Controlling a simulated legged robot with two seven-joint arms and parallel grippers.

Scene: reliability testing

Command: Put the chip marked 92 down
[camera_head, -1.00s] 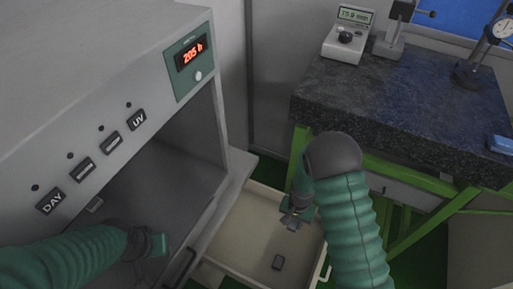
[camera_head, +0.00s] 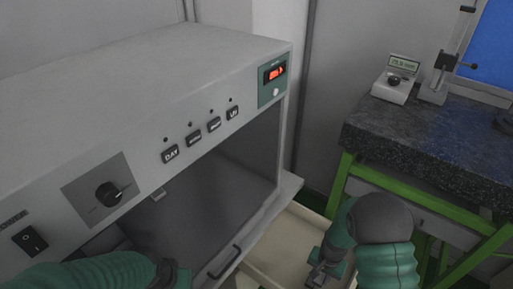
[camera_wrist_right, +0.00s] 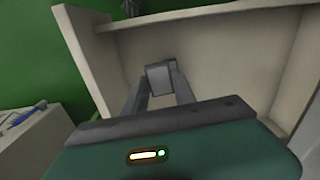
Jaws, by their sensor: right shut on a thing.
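My right gripper (camera_head: 318,274) is low over the pale drawer or tray (camera_head: 290,240) beside the grey cabinet. In the right wrist view its fingers (camera_wrist_right: 160,88) are shut on a small grey block (camera_wrist_right: 160,77), taken to be the chip. The mark 92 cannot be read on it. Pale tray walls (camera_wrist_right: 90,62) stand around the held chip in that view; whether it touches the tray floor cannot be told. My left gripper (camera_head: 174,274) is at the bottom edge of the head view, in front of the cabinet opening; its fingers cannot be made out.
The grey cabinet (camera_head: 120,90) with buttons, a knob and a red display fills the left, its chamber open. A dark granite table (camera_head: 430,150) on a green frame (camera_head: 345,185) stands at right, bearing a small meter (camera_head: 395,85) and a stand (camera_head: 435,90).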

